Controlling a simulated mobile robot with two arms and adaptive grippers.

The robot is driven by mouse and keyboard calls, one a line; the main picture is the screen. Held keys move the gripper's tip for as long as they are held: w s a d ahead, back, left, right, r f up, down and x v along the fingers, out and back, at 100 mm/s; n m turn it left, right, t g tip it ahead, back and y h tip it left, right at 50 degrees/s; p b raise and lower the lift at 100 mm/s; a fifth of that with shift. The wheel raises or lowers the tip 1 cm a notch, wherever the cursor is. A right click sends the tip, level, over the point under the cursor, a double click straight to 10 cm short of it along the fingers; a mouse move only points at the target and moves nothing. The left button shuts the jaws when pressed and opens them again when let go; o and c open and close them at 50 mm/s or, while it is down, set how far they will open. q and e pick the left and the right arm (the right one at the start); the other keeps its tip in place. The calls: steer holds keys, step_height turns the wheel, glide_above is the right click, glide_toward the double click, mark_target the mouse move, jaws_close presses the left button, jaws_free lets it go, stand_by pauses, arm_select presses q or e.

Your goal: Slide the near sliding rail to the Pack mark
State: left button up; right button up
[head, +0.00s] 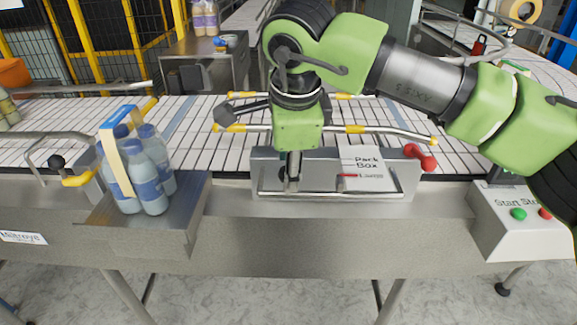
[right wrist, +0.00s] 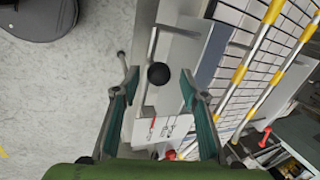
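The near guide rail (head: 355,129), a pale bar with yellow sleeves, runs along the conveyor's near side; it also shows in the right wrist view (right wrist: 240,76). In front stands a steel panel (head: 405,170) with a plate reading "Pack Box" (head: 367,161) above another word, plus a red pointer (head: 347,175). A round black knob (right wrist: 158,74) lies between the fingers of my right gripper (right wrist: 157,80), with gaps on both sides. In the head view my right gripper (head: 290,172) points down at the panel's left part, mostly hiding the knob. My left gripper is not in view.
A bottle pack (head: 146,174) with a carrier stands on a steel shelf (head: 180,225) left of the panel. A start/stop box (head: 505,225) is at the right. A red knob (head: 421,158) sits by the panel's right end. The far rail (head: 350,97) lies behind.

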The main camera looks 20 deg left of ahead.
steer(key=shift+w+a+f, duration=0.1)
steer(key=shift+f, duration=0.5)
steer(key=shift+w+f, duration=0.1)
steer(key=shift+f, duration=0.25)
steer(key=shift+f+p, duration=0.25)
steer(key=shift+p, duration=0.05)
steer(key=shift+w+a+f, duration=0.1)
steer(key=shift+w+f, duration=0.05)
steer(key=shift+f, duration=0.05)
steer(key=shift+c, duration=0.5)
jaws_close()
steer(key=shift+w+a+b, duration=0.1)
steer(key=shift+w+b, duration=0.3)
steer(key=w, duration=0.2)
steer(key=w+a, duration=0.1)
steer(key=w, duration=0.1)
steer(key=shift+w+a, duration=0.15)
steer(key=shift+o, duration=0.5)
jaws_free()
steer(key=shift+w, duration=0.15)
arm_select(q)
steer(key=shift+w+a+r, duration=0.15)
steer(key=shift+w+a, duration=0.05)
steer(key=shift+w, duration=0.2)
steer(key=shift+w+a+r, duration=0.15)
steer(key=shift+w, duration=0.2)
